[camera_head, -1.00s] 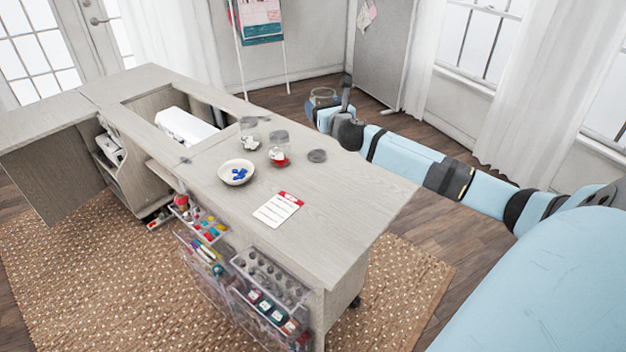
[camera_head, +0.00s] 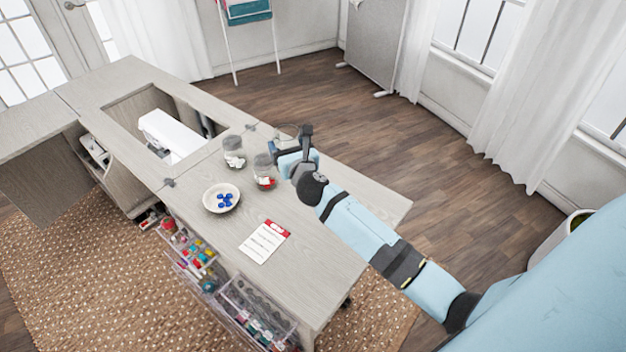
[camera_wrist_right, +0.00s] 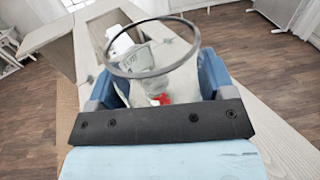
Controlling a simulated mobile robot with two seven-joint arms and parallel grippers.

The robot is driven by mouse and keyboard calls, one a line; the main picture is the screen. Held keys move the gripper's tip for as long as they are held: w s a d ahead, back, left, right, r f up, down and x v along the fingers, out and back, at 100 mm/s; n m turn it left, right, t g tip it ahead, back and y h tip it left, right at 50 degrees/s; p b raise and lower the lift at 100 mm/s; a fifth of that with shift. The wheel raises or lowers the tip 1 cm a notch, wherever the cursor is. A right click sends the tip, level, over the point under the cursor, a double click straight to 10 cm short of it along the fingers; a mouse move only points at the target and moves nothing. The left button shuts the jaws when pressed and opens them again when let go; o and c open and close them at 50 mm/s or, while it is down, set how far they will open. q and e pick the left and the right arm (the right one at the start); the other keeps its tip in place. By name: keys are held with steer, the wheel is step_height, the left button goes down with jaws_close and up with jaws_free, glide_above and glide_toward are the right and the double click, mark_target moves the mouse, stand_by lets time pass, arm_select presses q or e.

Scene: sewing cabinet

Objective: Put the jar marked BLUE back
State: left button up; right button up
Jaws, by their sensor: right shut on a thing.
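My right gripper (camera_head: 297,160) is shut on a clear, open-topped glass jar (camera_wrist_right: 153,47), which looks empty. In the head view the held jar (camera_head: 286,132) shows only partly, behind the gripper, above the far edge of the cabinet top. I cannot read a mark on it. A glass jar with white pieces (camera_head: 234,152) and a glass jar with red and white pieces (camera_head: 264,171) stand on the cabinet top, left of the gripper. A white bowl (camera_head: 208,206) holds several blue pieces (camera_head: 225,200). My left gripper is not in view.
A red-and-white card (camera_head: 264,242) lies on the cabinet top (camera_head: 310,250); the top's right end is clear. A white sewing machine (camera_head: 170,135) sits in the recess. Clear drawers of sewing supplies (camera_head: 255,312) hang at the front.

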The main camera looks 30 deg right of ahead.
steer(key=shift+w+d+r+p, duration=0.15)
steer(key=shift+d+r+p, duration=0.2)
steer(key=shift+d+p, duration=0.25)
steer(key=shift+d+f+p, duration=0.2)
steer(key=shift+f+p, duration=0.05)
steer(key=shift+p, duration=0.15)
steer(key=shift+d+f, duration=0.15)
steer(key=shift+f, duration=0.1)
steer(key=f+b, duration=0.4)
steer(key=f, duration=0.1)
steer(key=f+b, duration=0.4)
steer(key=f, duration=0.2)
steer(key=f+b, duration=0.4)
steer(key=f, duration=0.1)
steer(key=shift+w+d+f, duration=0.1)
steer(key=shift+d+f, duration=0.15)
steer(key=shift+f, duration=0.05)
step_height(320, 180, down, 4)
steer(key=shift+r+b, duration=0.2)
steer(key=shift+b, duration=1.05)
steer(key=shift+f, duration=0.2)
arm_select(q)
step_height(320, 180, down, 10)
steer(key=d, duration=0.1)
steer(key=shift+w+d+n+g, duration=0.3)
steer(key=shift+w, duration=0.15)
